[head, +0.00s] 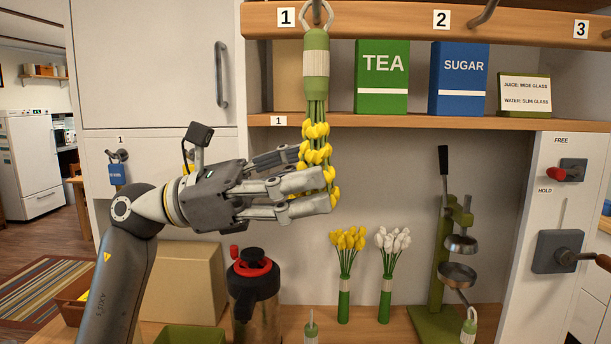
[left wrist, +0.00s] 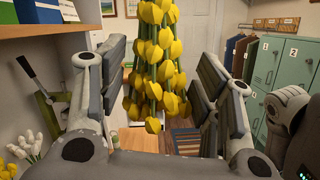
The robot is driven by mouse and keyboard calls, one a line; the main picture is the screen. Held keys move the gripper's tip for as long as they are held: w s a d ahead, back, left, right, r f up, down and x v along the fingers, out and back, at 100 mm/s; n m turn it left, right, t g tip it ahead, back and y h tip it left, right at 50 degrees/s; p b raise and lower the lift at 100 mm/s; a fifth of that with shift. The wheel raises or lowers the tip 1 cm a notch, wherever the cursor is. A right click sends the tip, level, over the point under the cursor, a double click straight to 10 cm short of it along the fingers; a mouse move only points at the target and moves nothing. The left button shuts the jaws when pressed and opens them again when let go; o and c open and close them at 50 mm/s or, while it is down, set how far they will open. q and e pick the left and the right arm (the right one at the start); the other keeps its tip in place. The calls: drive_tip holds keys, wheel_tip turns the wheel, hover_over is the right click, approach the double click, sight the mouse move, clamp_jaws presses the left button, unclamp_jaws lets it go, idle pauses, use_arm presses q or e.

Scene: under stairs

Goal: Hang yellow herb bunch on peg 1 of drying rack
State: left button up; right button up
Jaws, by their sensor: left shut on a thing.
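The yellow herb bunch (head: 316,140) hangs flower-end down, with a white-banded green handle and a metal ring on top. The ring (head: 320,14) is at peg 1 (head: 316,6) of the wooden drying rack (head: 380,22); its top is cut off, so I cannot tell whether it is over the peg. My left gripper (head: 322,190) is shut on the bunch's yellow flower heads, with fingers on both sides. The flower heads also show between the fingers in the left wrist view (left wrist: 155,60). My right gripper is not clearly in view.
A shelf (head: 400,122) below the rack holds a green TEA box (head: 381,85), a blue SUGAR box (head: 458,85) and a sign card. Yellow (head: 346,250) and white (head: 393,250) bunches stand on the counter below, beside a green press (head: 440,260) and a dark jug (head: 254,285).

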use_arm(q)
drive_tip(key=o, duration=1.5)
drive_tip(key=o, duration=0.4)
drive_tip(key=shift+s+a+f+b, duration=0.2)
drive_tip(key=shift+s+a+b, duration=0.1)
drive_tip(key=shift+a+b, duration=0.15)
drive_tip(key=s+a+b, duration=0.1)
drive_tip(key=s+a, duration=0.1)
drive_tip(key=s+a+b, duration=0.1)
drive_tip(key=a, duration=0.1)
drive_tip(key=shift+s+f+b, duration=0.15)
drive_tip(key=shift+f+b, duration=0.2)
